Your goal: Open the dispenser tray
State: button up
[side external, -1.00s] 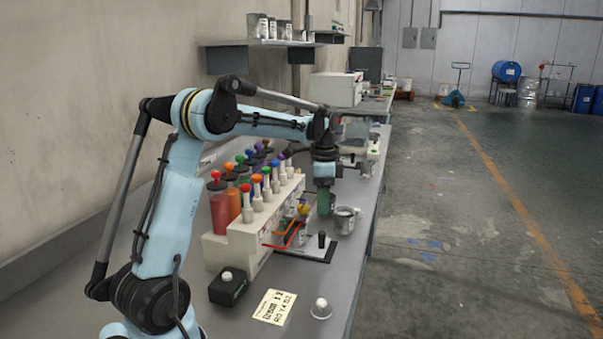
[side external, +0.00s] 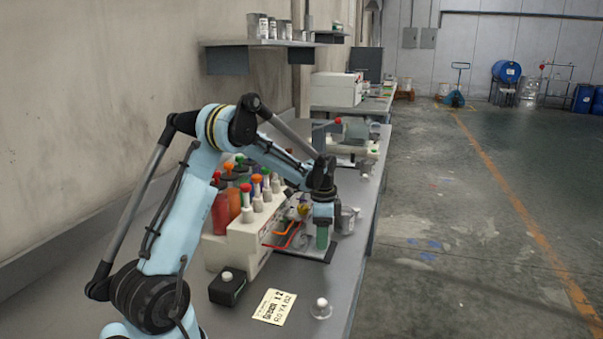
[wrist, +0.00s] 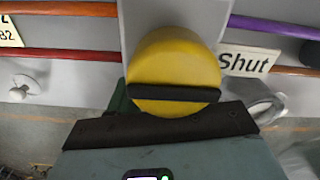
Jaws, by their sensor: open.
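The cream dispenser (side external: 243,250) stands on the bench with coloured-topped bottles along its top. A pale flat tray plate (side external: 308,255) lies low at its right side. My gripper (side external: 323,246) is open and low over this plate, pointing down. It hides the plate's black upright handle. In the wrist view my gripper (wrist: 160,125) fills the bottom, right up against a round yellow part (wrist: 175,62) with a dark bar across it. I cannot tell whether they touch. A label reading "Shut" (wrist: 245,62) is beside the yellow part.
A metal can (side external: 348,218) stands just right of my gripper. A black box with a white button (side external: 228,287), a paper card (side external: 274,306) and a small white knob (side external: 321,308) occupy the near bench. Coloured tubes (wrist: 68,54) cross the wrist view.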

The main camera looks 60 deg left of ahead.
grip_shut()
jog(key=w+d, duration=0.6)
jog(key=shift+w, duration=0.1)
dwell(0.3)
grip_release()
jog(key=shift+r, duration=0.1)
notch_tip(320, 180, up, 12)
dwell(0.5)
jog(key=shift+d, duration=0.1)
